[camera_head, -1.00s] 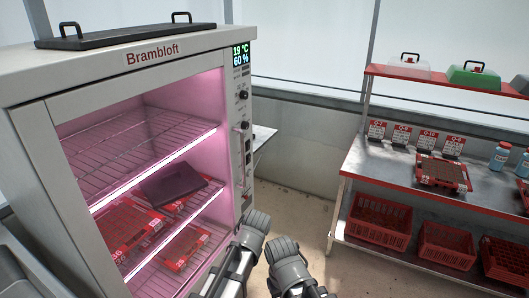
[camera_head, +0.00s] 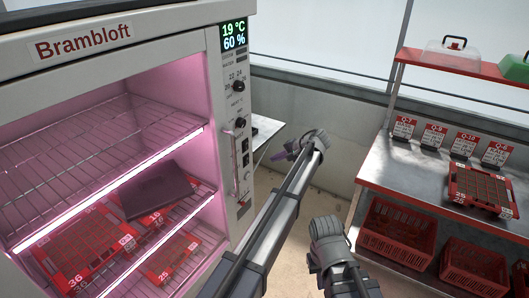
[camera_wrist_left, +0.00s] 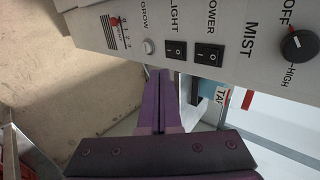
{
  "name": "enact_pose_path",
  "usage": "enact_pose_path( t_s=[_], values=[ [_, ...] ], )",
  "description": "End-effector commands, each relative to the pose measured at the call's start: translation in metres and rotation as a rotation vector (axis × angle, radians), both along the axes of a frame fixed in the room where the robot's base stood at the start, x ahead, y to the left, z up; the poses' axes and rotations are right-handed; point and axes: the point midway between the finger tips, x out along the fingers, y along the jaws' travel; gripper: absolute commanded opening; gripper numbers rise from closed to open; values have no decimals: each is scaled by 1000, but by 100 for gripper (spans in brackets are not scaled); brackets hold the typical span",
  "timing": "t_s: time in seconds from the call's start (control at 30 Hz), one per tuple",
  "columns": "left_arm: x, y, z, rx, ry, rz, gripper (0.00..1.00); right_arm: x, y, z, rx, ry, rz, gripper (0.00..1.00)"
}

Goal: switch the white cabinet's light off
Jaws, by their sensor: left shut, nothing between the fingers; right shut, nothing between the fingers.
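The white cabinet (camera_head: 135,52), labelled Brambloft, stands at the left with pink light glowing inside. Its control panel fills the top of the left wrist view. There the black LIGHT rocker switch (camera_wrist_left: 175,50) sits between the round GROW button (camera_wrist_left: 149,46) and the POWER switch (camera_wrist_left: 209,55). I cannot tell which side of the LIGHT rocker is pressed. My left gripper (camera_head: 280,156) is shut and empty, right of the panel. In the wrist view its purple fingertips (camera_wrist_left: 159,74) point at the panel just below LIGHT; contact is unclear. My right gripper (camera_head: 326,228) is shut, lower right.
A vertical handle (camera_head: 234,165) stands out beside the switches. A MIST knob (camera_wrist_left: 298,45) lies beyond POWER. Trays (camera_head: 85,245) and a dark flat item (camera_head: 158,190) are inside the cabinet. A metal bench (camera_head: 405,165) with red crates (camera_head: 395,232) below stands at the right.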

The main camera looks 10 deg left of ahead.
Motion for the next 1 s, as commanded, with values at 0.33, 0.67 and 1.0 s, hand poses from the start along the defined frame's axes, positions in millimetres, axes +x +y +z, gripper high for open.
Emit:
enact_pose_path(
  t_s=[0.33, 0.67, 1.0],
  values=[
    [8, 2, 2, 15, -5, -1, 0, 0, 0, 0, 0, 0, 0, 0],
    [13, 16, -13, 15, -6, 1, 0, 0, 0, -16, 0, 0, 0, 0],
    [31, 66, -58, 15, -4, 2, 0, 0, 0, -61, 0, 0, 0, 0]
  ],
)
